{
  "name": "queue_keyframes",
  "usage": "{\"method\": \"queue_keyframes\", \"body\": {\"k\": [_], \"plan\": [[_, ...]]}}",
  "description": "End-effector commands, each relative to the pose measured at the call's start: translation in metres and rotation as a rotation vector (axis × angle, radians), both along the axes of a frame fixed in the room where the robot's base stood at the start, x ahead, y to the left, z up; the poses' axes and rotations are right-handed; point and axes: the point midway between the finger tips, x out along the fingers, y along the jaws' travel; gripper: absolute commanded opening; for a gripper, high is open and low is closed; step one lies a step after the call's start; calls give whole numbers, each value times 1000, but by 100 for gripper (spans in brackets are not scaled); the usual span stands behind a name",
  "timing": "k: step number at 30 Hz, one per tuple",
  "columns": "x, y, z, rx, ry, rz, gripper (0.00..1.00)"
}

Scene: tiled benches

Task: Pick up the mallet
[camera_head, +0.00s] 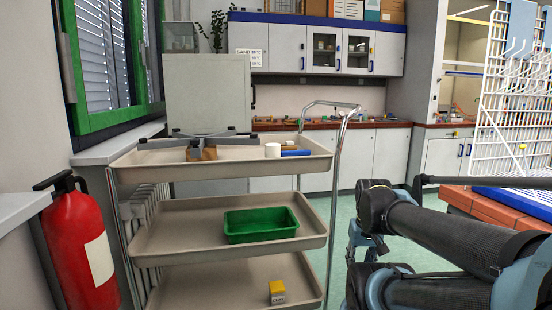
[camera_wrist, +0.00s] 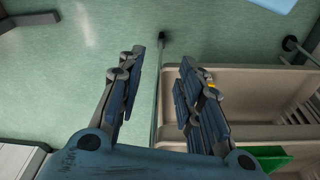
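What looks like the mallet, with a white cylindrical head (camera_head: 273,150) and a blue handle (camera_head: 297,153), lies at the right end of the cart's top tray (camera_head: 225,168) in the head view. I cannot make it out in the wrist view. My gripper (camera_wrist: 163,58) is open and empty in the wrist view, its two blue-grey fingers apart over green floor beside the cart. In the head view my gripper (camera_head: 368,243) hangs to the right of the cart, lower than the mallet and apart from it.
A grey cross-shaped stand (camera_head: 203,140) shares the top tray. The middle shelf holds a green bin (camera_head: 261,224); the bottom shelf holds a small yellow-and-white block (camera_head: 277,291). The cart's metal handle (camera_head: 338,140) rises at its right end. A fire extinguisher (camera_head: 78,245) stands left.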

Motion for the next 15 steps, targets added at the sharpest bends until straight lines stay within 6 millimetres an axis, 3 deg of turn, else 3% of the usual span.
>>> {"method": "queue_keyframes", "body": {"k": [6,8,11,15], "plan": [[0,0,0,0,0,0,33],[0,0,0,0,0,1,43],[-6,1,11,1,-9,19,43],[13,9,43,6,4,113,43]]}}
